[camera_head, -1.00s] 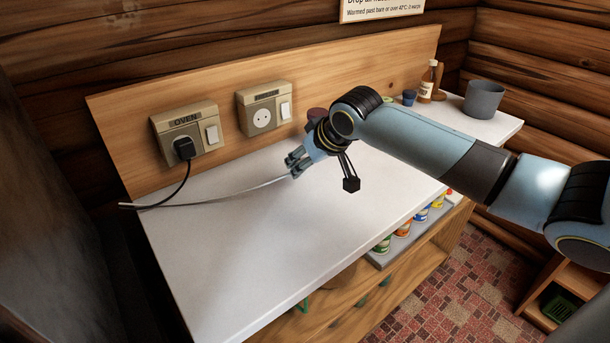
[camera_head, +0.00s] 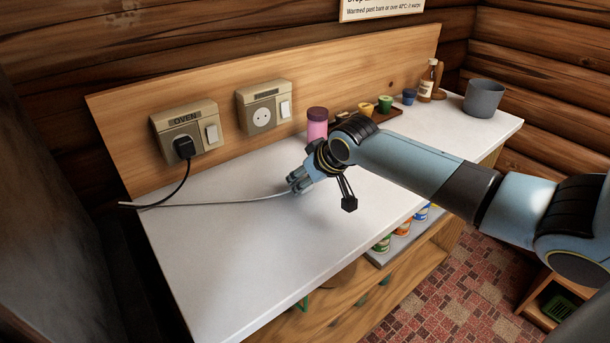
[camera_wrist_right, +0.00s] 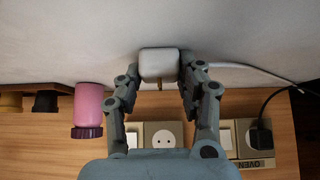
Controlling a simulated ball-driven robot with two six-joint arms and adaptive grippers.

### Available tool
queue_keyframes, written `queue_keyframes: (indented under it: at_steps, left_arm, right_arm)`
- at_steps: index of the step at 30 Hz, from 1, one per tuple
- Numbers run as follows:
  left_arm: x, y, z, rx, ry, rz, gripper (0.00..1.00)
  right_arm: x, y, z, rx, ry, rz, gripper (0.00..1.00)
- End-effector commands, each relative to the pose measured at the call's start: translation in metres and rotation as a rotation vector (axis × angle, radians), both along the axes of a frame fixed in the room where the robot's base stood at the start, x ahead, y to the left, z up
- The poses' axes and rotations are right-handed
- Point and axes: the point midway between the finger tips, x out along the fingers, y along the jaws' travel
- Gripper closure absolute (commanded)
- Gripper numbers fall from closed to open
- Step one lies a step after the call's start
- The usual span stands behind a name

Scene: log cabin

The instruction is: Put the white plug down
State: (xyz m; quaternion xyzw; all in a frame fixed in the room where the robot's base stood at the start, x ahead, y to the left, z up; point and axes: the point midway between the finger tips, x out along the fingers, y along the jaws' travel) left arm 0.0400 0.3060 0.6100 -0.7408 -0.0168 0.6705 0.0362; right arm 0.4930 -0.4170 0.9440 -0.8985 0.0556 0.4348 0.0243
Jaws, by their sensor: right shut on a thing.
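The white plug (camera_wrist_right: 160,64) is between the fingers of my right gripper (camera_wrist_right: 160,72) in the right wrist view. The gripper is shut on it. A metal pin shows on the plug, and its white cord (camera_wrist_right: 235,68) runs off to the side. In the head view my right gripper (camera_head: 296,182) is low over the white counter (camera_head: 250,255); its fingers hide the plug. The cord (camera_head: 220,202) runs left along the counter. I cannot tell whether the plug touches the counter. My left gripper is not in view.
A socket with nothing in it (camera_head: 262,117) is on the backboard, right of the oven socket (camera_head: 180,124) with its black plug (camera_head: 184,148). A pink jar (camera_head: 317,125) stands behind my right gripper. The front left of the counter is clear.

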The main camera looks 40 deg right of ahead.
Motion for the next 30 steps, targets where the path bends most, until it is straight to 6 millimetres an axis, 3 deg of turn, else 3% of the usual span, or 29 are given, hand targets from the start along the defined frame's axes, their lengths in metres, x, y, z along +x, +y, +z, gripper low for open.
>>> queue_keyframes:
  at_steps: [1, 2, 6, 17, 19, 30]
  left_arm:
    - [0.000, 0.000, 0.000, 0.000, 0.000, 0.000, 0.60]
    - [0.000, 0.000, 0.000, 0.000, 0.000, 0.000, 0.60]
    - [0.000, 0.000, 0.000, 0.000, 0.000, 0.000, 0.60]
    - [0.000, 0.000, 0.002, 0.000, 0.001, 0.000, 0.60]
    - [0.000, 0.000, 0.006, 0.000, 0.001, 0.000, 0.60]
    - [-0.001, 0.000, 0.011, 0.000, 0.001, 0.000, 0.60]
  right_arm:
    - [0.000, 0.000, 0.001, 0.000, -0.001, 0.000, 1.00]
    - [0.000, 0.000, 0.001, 0.000, -0.001, 0.000, 0.58]
    - [0.000, 0.000, 0.001, 0.000, -0.001, 0.000, 0.40]
    - [0.000, -0.001, 0.007, -0.002, -0.002, 0.001, 0.39]
    - [0.000, -0.001, 0.017, -0.003, -0.002, 0.002, 0.39]
    - [-0.052, 0.005, 0.080, -0.005, 0.000, 0.005, 0.39]
